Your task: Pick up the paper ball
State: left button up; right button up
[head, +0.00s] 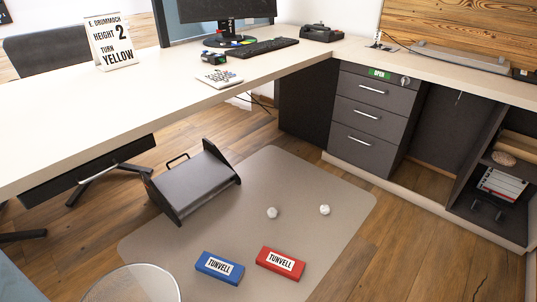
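Two small white crumpled balls lie on the grey floor mat (330,187). One paper ball (272,212) is near the middle of the mat, and the other paper ball (324,210) is a little to its right. They are apart from each other, and both are in full view. Neither of my grippers shows in the head view.
A blue box (219,268) and a red box (280,262), both labelled TUNVELL, lie in front of the balls. A dark footrest (191,181) stands left. A round clear-topped bin (132,284) is at the bottom. Drawers (368,115) and the desk (150,100) stand behind.

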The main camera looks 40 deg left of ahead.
aim_at(272, 213)
jog(key=i+u, duration=0.15)
jog(key=i, duration=0.55)
jog(key=i+u, duration=0.15)
jog(key=i, duration=0.55)
jog(key=i+l+u, duration=0.15)
jog(key=i, duration=0.5)
jog(key=i+j+u, duration=0.15)
jog(key=i+u, duration=0.45)
jog(key=u, duration=0.2)
jog(key=i+u, duration=0.4)
jog(key=i+l+u, duration=0.2)
jog(key=u, duration=0.25)
jog(key=i+u, duration=0.15)
jog(key=u, duration=0.25)
jog(key=i+u, duration=0.15)
jog(key=u, duration=0.3)
jog(key=i+l+u, duration=0.1)
jog(key=u, duration=0.3)
jog(key=i+l+u, duration=0.1)
jog(key=u, duration=0.3)
jog(key=i+u, duration=0.1)
jog(key=u, duration=1.55)
